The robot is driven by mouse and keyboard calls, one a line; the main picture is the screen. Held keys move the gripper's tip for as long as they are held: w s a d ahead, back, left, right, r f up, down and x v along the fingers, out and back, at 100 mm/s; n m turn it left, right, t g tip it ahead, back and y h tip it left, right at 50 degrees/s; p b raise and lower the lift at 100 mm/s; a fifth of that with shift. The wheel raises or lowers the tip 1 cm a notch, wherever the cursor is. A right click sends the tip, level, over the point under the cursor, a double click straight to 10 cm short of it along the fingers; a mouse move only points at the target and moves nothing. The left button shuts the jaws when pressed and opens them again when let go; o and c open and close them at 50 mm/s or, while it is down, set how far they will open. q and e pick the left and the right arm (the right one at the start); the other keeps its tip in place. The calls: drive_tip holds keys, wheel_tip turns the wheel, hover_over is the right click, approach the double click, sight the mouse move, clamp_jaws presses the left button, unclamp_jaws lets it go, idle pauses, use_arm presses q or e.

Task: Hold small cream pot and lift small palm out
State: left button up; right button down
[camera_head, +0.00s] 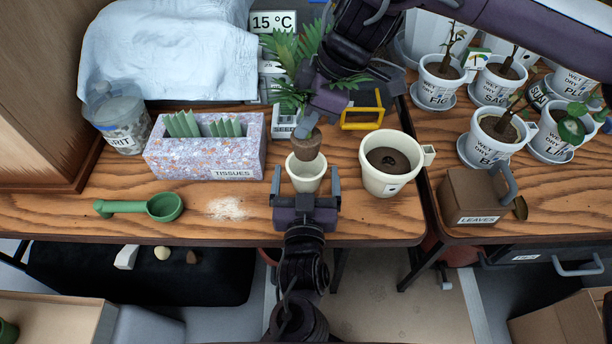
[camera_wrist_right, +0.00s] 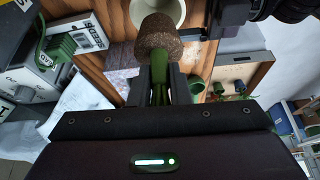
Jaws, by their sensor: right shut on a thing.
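The small cream pot (camera_head: 306,178) stands near the table's front edge. My left gripper (camera_head: 306,182) is open, with one finger on each side of the pot and a visible gap at both sides. My right gripper (camera_head: 311,118) is shut on the stem of the small palm (camera_head: 285,50), also seen in the right wrist view (camera_wrist_right: 160,68). The palm's brown root ball (camera_head: 306,144) is largely above the pot's rim. It hangs at the pot mouth in the right wrist view (camera_wrist_right: 157,40). I cannot tell whether its lower end is still inside.
A larger cream pot (camera_head: 389,181) with soil stands to the right. A tissue box (camera_head: 190,158), green scoop (camera_head: 160,207) and spilled white grains (camera_head: 228,208) are to the left. A yellow frame (camera_head: 362,118) stands behind. A leaves box (camera_head: 468,197) and several potted plants are at right.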

use_arm(q)
drive_tip(key=s, duration=1.2)
drive_tip(key=shift+a, duration=0.15)
drive_tip(key=shift+s, duration=0.1)
use_arm(e)
drive_tip(key=shift+s, duration=0.1)
